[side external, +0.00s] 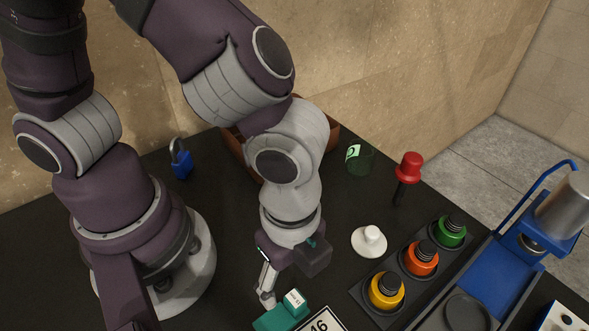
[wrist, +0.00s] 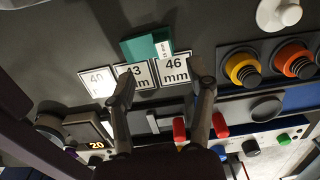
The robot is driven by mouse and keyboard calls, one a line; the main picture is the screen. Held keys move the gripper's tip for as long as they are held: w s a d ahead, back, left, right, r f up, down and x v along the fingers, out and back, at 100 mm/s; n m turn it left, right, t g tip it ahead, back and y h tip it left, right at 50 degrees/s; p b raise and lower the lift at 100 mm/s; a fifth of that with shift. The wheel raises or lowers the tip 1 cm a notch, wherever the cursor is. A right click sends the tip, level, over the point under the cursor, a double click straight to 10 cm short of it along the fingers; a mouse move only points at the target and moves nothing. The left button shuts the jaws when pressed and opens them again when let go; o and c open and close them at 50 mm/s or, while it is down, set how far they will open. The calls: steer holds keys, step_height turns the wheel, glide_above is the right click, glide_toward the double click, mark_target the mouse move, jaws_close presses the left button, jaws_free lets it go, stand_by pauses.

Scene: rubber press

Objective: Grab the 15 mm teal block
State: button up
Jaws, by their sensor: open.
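A teal block (side external: 274,320) with a small white label stands at the bottom edge of the side external view, partly cut off; the label is too small to read surely. In the wrist view the teal block (wrist: 140,49) lies beyond my fingertips, behind the number cards. My gripper (wrist: 161,80) is open and empty, its two fingers apart with cards visible between and beyond them. In the side external view one finger of my gripper (side external: 266,295) shows just above and left of the block; the other finger is hidden. I cannot tell the height gap.
Cards marked 40, 43 mm and 46 mm (wrist: 174,70) lie before the block. Yellow (side external: 386,290), orange (side external: 421,259) and green knobs stand in a tray at right, beside a blue press (side external: 495,270). A white knob (side external: 369,241) and red-handled tool (side external: 409,167) stand nearby.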

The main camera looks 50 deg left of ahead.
mark_target(295, 299)
steer(key=f, duration=0.6)
steer(key=shift+w+f, duration=0.2)
steer(key=shift+f, duration=0.15)
jaws_close()
